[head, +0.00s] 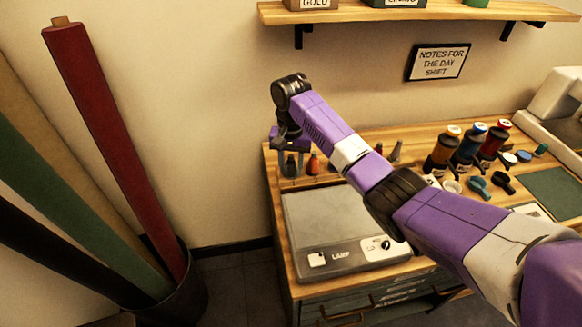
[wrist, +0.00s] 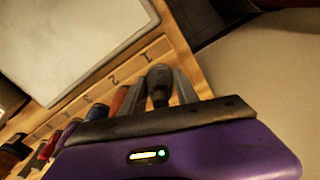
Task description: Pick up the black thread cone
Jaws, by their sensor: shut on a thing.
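The black thread cone (wrist: 160,85) stands between the two fingers of my gripper (wrist: 161,90) in the wrist view, and the fingers are shut on it. In the head view the dark cone (head: 291,166) shows below my gripper (head: 290,150) at the left back corner of the wooden table. I cannot tell whether its base touches the table. An orange cone (head: 313,164) stands just to its right, and it also shows in the wrist view (wrist: 117,101).
More cones, one blue (wrist: 97,111), continue the row beside numbered marks. A grey flat device (head: 340,225) lies in front. Fabric rolls (head: 115,140) stand in a bin at left.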

